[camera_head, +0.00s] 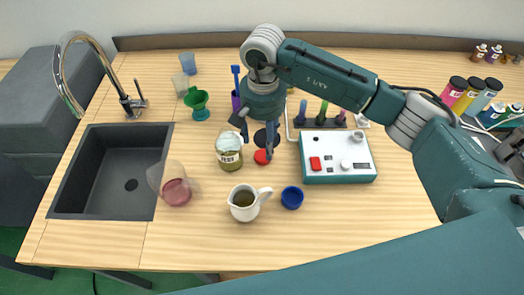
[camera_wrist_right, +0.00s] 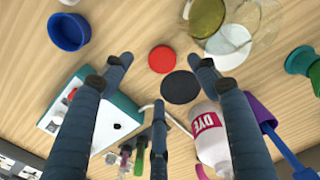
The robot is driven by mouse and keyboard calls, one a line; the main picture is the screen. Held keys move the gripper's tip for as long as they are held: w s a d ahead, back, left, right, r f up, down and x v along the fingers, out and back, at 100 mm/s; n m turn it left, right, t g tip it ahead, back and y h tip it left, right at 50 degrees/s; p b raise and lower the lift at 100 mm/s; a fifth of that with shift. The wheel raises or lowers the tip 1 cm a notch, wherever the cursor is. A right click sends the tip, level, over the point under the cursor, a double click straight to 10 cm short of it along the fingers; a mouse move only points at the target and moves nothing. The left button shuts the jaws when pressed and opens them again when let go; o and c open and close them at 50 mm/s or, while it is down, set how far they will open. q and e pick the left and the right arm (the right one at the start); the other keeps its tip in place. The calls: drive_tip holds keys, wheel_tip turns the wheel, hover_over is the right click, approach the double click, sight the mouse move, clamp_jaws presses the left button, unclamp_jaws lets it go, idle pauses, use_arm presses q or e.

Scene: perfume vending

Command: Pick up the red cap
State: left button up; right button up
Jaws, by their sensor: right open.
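The red cap (camera_head: 262,156) is a small flat disc lying on the wooden table, and in the wrist view the cap (camera_wrist_right: 162,59) shows whole. My right gripper (camera_head: 258,141) is open and empty above the table, close to the cap. In the wrist view the fingertips of my right gripper (camera_wrist_right: 160,64) appear on either side of the cap, with no contact visible. A black disc (camera_wrist_right: 181,87) lies right beside the cap. My left gripper is not in view.
A glass labelled jar (camera_head: 229,160) stands left of the cap. A white pitcher (camera_head: 243,208) and blue cap (camera_head: 292,197) stand nearer the front. A teal-and-white device (camera_head: 337,176) is on the right. A pink-white DYE bottle (camera_wrist_right: 208,130) stands close by. The front table strip is clear.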

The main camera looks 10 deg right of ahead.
sight(263, 155)
drive_tip(key=shift+f, duration=0.85)
drive_tip(key=f+p, duration=0.2)
drive_tip(key=f, duration=0.2)
drive_tip(key=shift+w+f+p, duration=0.1)
drive_tip(key=shift+w+p, duration=0.1)
drive_tip(key=shift+p, duration=0.2)
drive_tip(key=shift+f, duration=0.55)
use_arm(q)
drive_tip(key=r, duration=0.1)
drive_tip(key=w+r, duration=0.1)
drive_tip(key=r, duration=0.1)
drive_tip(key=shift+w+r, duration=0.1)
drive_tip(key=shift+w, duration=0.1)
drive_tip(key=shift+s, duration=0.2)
use_arm(e)
drive_tip(key=c, duration=0.8)
